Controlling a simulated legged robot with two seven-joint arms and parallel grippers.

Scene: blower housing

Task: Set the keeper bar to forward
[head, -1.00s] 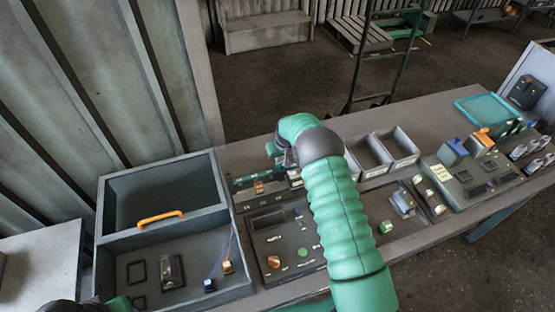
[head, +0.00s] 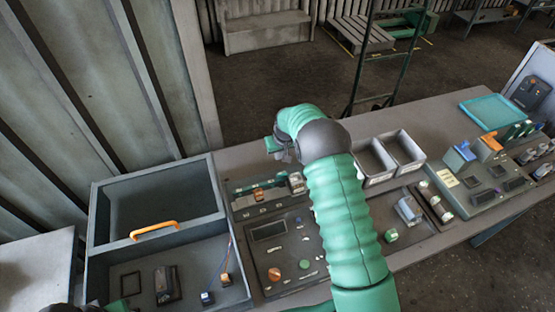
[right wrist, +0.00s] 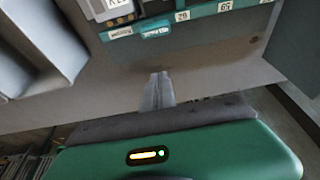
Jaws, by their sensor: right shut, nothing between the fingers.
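My right arm reaches across the bench in the head view. Its gripper (head: 276,148) is over the far side of the bench, just beyond a terminal strip (head: 262,190) with teal and pale parts. In the right wrist view the gripper's fingers (right wrist: 158,92) are together and empty, above bare grey surface. The labelled teal strip (right wrist: 190,18) shows beyond the fingertips, with a grey-white block (right wrist: 108,8) at its left; the fingers appear apart from both. I cannot tell which part is the keeper bar or how it is set.
A grey open box (head: 218,180) with an orange handle (head: 155,230) stands left of the strip. A control panel (head: 290,235) lies in front of the strip. Two grey bins (head: 388,155) stand right of my arm. Bare bench top (head: 440,110) lies behind them.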

